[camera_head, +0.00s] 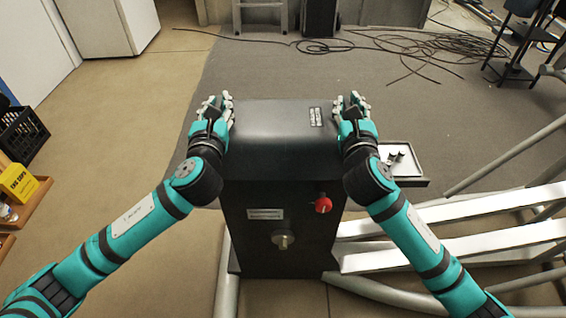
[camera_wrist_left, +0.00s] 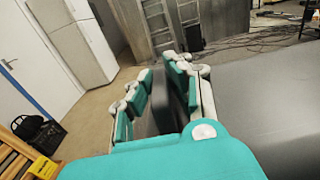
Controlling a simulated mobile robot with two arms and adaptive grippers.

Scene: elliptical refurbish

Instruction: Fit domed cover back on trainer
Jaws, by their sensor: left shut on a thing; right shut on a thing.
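The dark domed cover (camera_head: 276,128) sits on top of the black trainer housing (camera_head: 270,205), in the middle of the head view. My left gripper (camera_head: 216,108) is shut on the cover's left side. My right gripper (camera_head: 350,108) is shut on its right side. In the left wrist view, the left gripper (camera_wrist_left: 165,95) has a dark edge piece between its fingers, and the cover's grey top (camera_wrist_left: 270,105) lies to the right. The seam between cover and housing is not clear, so I cannot tell whether it is fully seated.
A small tray (camera_head: 403,160) with dark small parts is right of the housing. A red knob (camera_head: 323,205) and a metal knob (camera_head: 283,239) are on the housing's front. White frame rails (camera_head: 470,208) extend right. Cables (camera_head: 440,45) lie on the floor behind.

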